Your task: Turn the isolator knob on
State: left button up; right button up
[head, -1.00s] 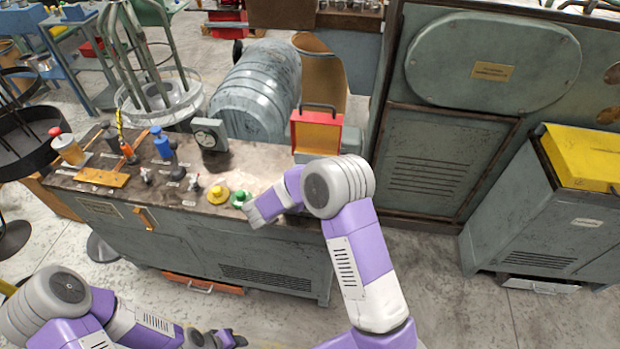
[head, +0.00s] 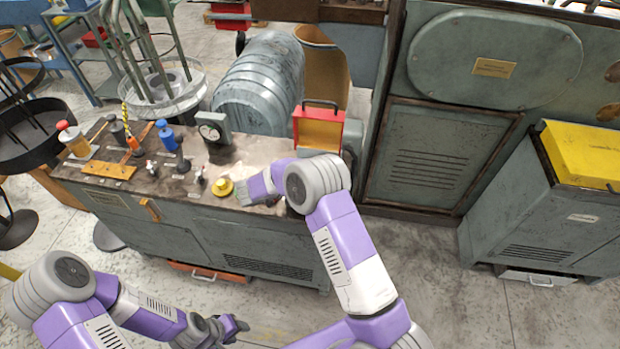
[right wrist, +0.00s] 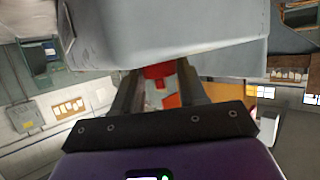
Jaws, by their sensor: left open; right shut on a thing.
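My right gripper (right wrist: 158,88) shows in the right wrist view, its two dark fingers on either side of a red part (right wrist: 158,71). This red part sits against the edge of a large grey body (right wrist: 165,35); it may be the isolator knob, but I cannot tell surely. In the head view my right wrist is over the front right of the bench and the fingertips are hidden. A yellow knob (head: 222,187) stands just left of that wrist. My left gripper (head: 236,328) is open and empty, low in front of the bench.
The grey bench (head: 170,228) carries a dial gauge (head: 212,127), a blue bottle (head: 167,138), an orange plate (head: 108,170) and small levers. A red and yellow box (head: 318,130) stands at its back right. Floor is free to the right, before a yellow-topped cabinet (head: 580,152).

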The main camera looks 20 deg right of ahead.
jog(key=o, duration=1)
jog(key=shift+d, duration=0.1)
jog(key=shift+o, duration=0.2)
jog(key=p+v, duration=0.1)
jog(key=v, duration=0.6)
jog(key=shift+a+r, duration=0.1)
jog(key=shift+a, duration=0.25)
jog(key=shift+r, duration=0.1)
